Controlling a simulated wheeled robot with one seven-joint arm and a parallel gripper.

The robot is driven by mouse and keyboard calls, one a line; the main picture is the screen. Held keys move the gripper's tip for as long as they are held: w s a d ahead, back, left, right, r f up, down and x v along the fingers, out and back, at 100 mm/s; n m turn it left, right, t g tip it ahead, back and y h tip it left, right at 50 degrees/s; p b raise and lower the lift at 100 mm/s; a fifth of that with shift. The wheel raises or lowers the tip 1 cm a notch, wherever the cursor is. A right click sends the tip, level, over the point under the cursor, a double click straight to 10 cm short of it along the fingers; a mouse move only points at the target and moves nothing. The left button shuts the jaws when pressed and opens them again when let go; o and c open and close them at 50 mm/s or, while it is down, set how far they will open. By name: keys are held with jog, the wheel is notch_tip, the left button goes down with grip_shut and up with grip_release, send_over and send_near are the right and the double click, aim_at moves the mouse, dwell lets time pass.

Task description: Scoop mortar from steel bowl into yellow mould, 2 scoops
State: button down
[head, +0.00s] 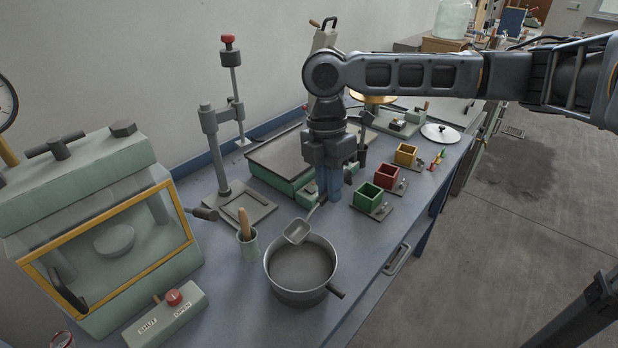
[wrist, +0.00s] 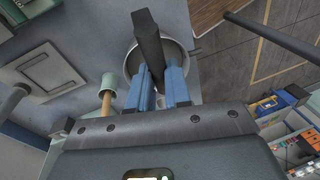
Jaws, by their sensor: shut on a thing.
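The steel bowl (head: 298,297) stands near the front of the bench, with grey mortar (head: 303,265) inside. My gripper (head: 328,190) is behind and above the bowl, its blue fingers shut on the handle of a grey metal scoop (head: 297,231). The scoop's head hangs tilted at the bowl's back rim, above the mortar; I cannot tell whether it touches the rim or carries mortar. In the wrist view the dark scoop handle (wrist: 147,38) stands between the fingers, with part of the bowl behind. The yellow mould (head: 405,155) stands farther back to the right, beyond the red and green moulds.
The green mould (head: 367,197) and red mould (head: 386,177) stand between bowl and yellow mould. A cup with a wooden-handled tool (head: 247,243) is left of the bowl. A press stand (head: 223,150), glass-fronted cabinet (head: 105,240) and switch box (head: 168,315) are left.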

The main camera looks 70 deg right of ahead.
aim_at(316, 203)
jog(key=a+f+h+b, duration=0.1)
jog(key=h+b, duration=0.1)
jog(key=w+a+f+g+h+b, duration=0.1)
jog(key=a+f+h+b, duration=0.1)
jog(key=shift+w+a+f+g+h+b, duration=0.15)
jog(key=shift+g+h+b, duration=0.15)
jog(key=shift+h, duration=0.1)
jog(key=shift+m+h, duration=0.3)
jog(key=shift+a+f+b, duration=0.2)
jog(key=shift+f+b, duration=1)
jog(key=shift+f, duration=1.6)
